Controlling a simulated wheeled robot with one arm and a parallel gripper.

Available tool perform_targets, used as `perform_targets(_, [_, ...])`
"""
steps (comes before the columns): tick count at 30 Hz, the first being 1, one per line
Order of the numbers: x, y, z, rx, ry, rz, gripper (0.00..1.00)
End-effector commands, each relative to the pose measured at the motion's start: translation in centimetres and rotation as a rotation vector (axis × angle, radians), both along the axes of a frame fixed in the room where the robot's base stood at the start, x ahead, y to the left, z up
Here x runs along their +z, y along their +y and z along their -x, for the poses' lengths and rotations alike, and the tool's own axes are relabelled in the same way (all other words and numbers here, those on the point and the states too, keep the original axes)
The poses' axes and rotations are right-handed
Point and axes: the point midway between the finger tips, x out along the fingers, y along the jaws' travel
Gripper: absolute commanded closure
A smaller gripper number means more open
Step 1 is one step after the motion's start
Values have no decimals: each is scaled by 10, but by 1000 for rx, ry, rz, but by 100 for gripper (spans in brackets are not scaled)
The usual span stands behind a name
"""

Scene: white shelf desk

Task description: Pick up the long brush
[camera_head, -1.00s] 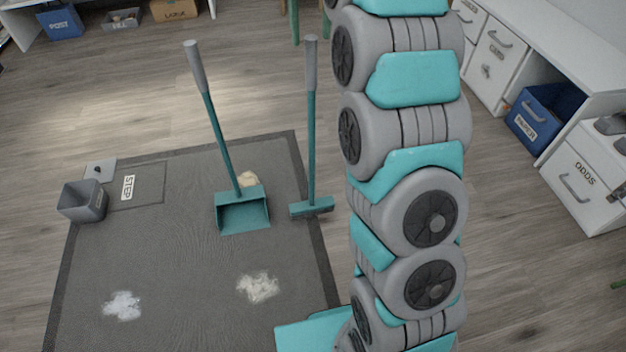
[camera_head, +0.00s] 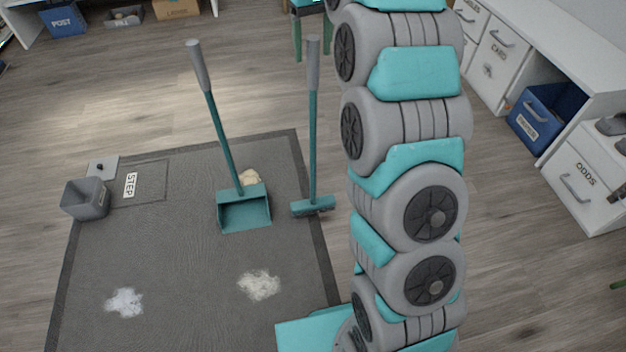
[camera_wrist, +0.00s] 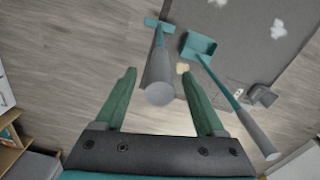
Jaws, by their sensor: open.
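The long brush (camera_head: 313,135) stands upright at the right edge of the dark mat, with a grey grip on top, a teal shaft and a wide teal head. In the wrist view I look down on the brush (camera_wrist: 158,75); its grey handle end appears between my fingers. My gripper (camera_wrist: 159,71) is open, with one green finger on each side of the handle in the picture. I see no contact, and cannot tell whether the handle is at finger depth. My gripper does not clearly show in the head view.
A long-handled teal dustpan (camera_head: 245,211) stands left of the brush, its handle leaning left. A grey bin (camera_head: 85,200) sits at the mat's left. White powder patches (camera_head: 259,285) lie on the mat (camera_head: 190,260). A white desk (camera_head: 560,60) with drawers stands at right.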

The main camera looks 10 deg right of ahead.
Motion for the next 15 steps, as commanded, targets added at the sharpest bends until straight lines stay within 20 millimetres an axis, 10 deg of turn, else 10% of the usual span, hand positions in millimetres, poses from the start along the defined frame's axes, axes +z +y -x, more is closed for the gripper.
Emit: perform_targets(15, [-23, 0, 0, 0, -1, 1, 36])
